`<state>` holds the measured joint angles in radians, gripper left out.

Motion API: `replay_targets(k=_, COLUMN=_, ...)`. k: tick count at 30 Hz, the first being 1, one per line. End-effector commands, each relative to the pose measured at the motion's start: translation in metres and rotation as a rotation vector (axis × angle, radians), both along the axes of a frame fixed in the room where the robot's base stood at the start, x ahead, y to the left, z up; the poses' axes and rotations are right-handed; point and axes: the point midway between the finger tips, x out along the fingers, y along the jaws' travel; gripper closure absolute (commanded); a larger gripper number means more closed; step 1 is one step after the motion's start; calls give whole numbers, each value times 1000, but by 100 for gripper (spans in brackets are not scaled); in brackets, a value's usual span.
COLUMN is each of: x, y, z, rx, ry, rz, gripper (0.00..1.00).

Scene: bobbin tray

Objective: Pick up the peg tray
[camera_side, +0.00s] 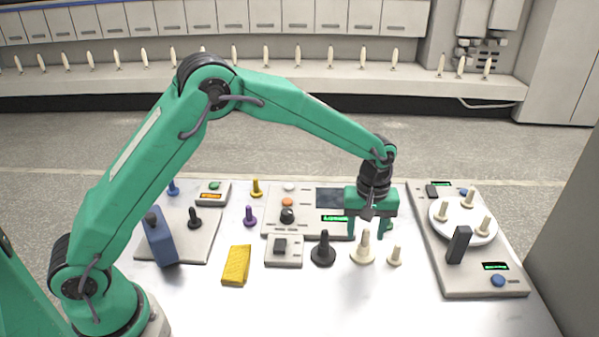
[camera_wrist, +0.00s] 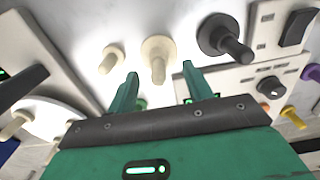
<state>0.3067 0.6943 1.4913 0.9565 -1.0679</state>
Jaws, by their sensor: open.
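A round white tray (camera_side: 462,220) with 3 cream pegs on it sits on the grey panel at the right. Part of this tray (camera_wrist: 55,120) also shows at the left of the wrist view. My gripper (camera_side: 366,233) is open and empty, well to the left of the tray, over the work table. In the wrist view, my gripper (camera_wrist: 160,73) has a larger cream peg (camera_wrist: 158,58) just ahead of the gap between its fingers. I cannot tell whether they touch it. That cream peg (camera_side: 364,247) stands on a round base just in front of my gripper in the side view.
A black peg (camera_side: 323,250) stands left of my gripper, and a small cream peg (camera_side: 395,257) stands right of it. An upright black handle (camera_side: 459,245) rises at the tray's front edge. A yellow block (camera_side: 237,264) lies further left. The front of the table is clear.

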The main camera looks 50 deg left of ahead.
Motion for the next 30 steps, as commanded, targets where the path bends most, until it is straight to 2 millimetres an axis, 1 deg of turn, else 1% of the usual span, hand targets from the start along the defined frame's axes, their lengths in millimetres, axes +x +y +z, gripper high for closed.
replay_targets(k=6, x=0, y=-2, z=-26, rx=1, ry=2, rz=0, gripper=49)
replay_targets(k=10, x=0, y=-2, z=-38, rx=1, ry=2, rz=0, gripper=49)
replay_targets(k=14, x=0, y=-2, z=-41, rx=-1, ry=-1, rz=0, gripper=49)
replay_targets(k=27, x=0, y=-2, z=-41, rx=-1, ry=-1, rz=0, gripper=49)
replay_targets(k=28, x=0, y=-2, z=-41, rx=-1, ry=-1, rz=0, gripper=51)
replay_targets(k=29, x=0, y=-2, z=-41, rx=-1, ry=-1, rz=0, gripper=57)
replay_targets(k=30, x=0, y=-2, z=-41, rx=-1, ry=-1, rz=0, gripper=65)
